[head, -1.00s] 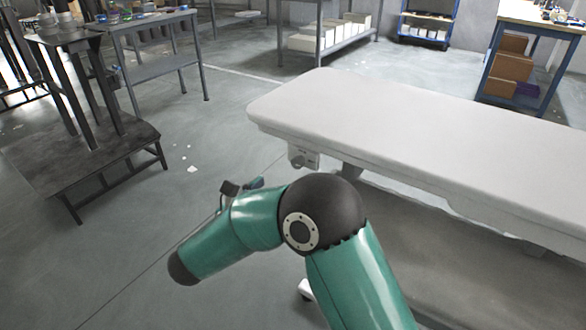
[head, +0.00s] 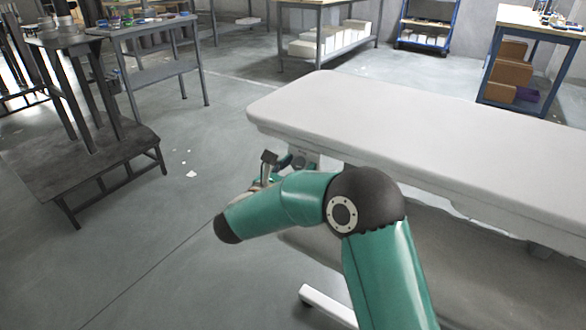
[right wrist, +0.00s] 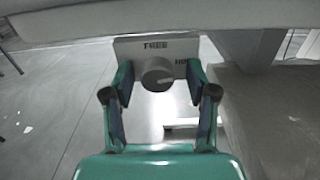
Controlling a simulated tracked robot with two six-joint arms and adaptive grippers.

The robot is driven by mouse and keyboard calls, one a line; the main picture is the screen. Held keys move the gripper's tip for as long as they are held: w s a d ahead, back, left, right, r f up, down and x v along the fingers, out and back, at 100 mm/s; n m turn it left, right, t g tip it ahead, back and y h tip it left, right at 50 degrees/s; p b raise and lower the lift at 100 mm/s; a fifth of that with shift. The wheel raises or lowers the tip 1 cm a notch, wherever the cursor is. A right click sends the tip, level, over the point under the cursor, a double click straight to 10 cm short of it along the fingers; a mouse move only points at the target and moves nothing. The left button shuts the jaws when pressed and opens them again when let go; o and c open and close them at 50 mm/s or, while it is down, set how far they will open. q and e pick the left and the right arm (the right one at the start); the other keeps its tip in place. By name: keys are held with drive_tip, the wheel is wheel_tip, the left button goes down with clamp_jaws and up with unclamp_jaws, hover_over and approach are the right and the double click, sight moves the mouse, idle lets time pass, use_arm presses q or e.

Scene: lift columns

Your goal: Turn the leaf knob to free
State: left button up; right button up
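The leaf knob (right wrist: 157,74) is a round grey knob on a pale plate (right wrist: 128,50) under the table edge. The plate reads FREE above the knob, and a partly covered word starting with "HO" stands at its right. A pale mark on the knob seems to lie toward its right side. My right gripper (right wrist: 158,82) is open, with one finger on each side of the knob; I cannot tell whether either touches it. In the head view my right gripper (head: 272,166) is small and partly hidden by my arm, beside the table's near left corner. My left gripper is not in view.
The white-topped table (head: 400,125) overhangs the plate, with a leg and a hanging leaf below it. A dark stand (head: 80,170) and a grey bench (head: 160,70) are at the left.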

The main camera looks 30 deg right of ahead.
clamp_jaws()
drive_tip(key=shift+w+a+f, duration=0.1)
drive_tip(key=shift+a+f, duration=0.1)
drive_tip(key=shift+a, duration=0.05)
drive_tip(key=shift+d+r, duration=0.1)
drive_tip(key=shift+d+r+n+p, duration=0.1)
drive_tip(key=shift+n+p, duration=0.2)
drive_tip(key=shift+p, duration=0.2)
drive_tip(key=n+p, duration=0.3)
drive_tip(key=p, duration=0.1)
drive_tip(key=n+p, duration=0.3)
drive_tip(key=p, duration=0.2)
drive_tip(key=n+p, duration=0.4)
drive_tip(key=p, duration=0.1)
drive_tip(key=shift+s+d+r, duration=0.1)
drive_tip(key=shift+s, duration=0.15)
drive_tip(key=n+p, duration=0.2)
drive_tip(key=n, duration=0.1)
drive_tip(key=shift+f+n+p, duration=0.2)
drive_tip(key=shift+n+p, duration=0.45)
drive_tip(key=shift+n, duration=0.45)
